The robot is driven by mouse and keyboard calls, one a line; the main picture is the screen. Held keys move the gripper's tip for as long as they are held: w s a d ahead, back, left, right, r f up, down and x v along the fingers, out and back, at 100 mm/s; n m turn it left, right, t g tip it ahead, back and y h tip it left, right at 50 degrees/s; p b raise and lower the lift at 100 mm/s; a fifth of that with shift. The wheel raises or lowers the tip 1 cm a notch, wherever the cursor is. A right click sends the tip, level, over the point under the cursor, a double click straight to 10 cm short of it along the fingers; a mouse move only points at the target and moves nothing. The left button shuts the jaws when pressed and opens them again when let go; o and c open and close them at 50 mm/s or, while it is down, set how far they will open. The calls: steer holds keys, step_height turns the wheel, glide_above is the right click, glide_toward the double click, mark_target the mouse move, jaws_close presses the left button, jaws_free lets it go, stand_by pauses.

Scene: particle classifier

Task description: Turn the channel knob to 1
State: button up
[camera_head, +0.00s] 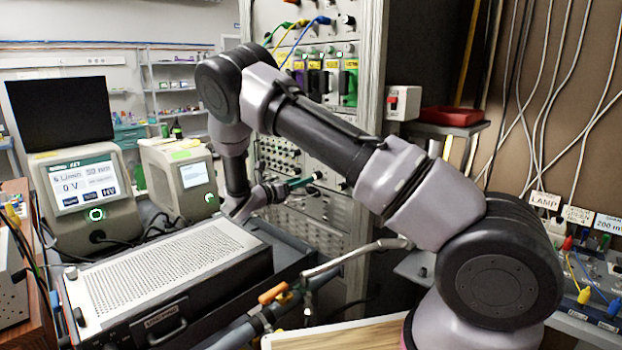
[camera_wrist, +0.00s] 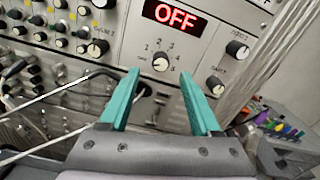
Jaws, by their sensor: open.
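The channel knob (camera_wrist: 160,62) is a small black and white dial on a light grey panel in the wrist view. Numbers 1 to 4 run in an arc around its upper side, with a small OFF mark at its left. A red lit display (camera_wrist: 174,15) above it reads OFF. My gripper (camera_wrist: 160,74) is open, with a teal finger on either side below the knob. Nothing is between the fingertips, and I cannot tell their distance from the panel. In the head view my gripper (camera_head: 306,180) is at the rack front; the channel knob cannot be made out there.
Another knob (camera_wrist: 215,85) is close to the right fingertip, and one (camera_wrist: 237,49) is farther right. In the head view, a perforated instrument box (camera_head: 170,265) stands below my arm.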

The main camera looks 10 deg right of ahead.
steer(key=shift+x, duration=2.65)
steer(key=shift+d, duration=0.1)
jaws_close()
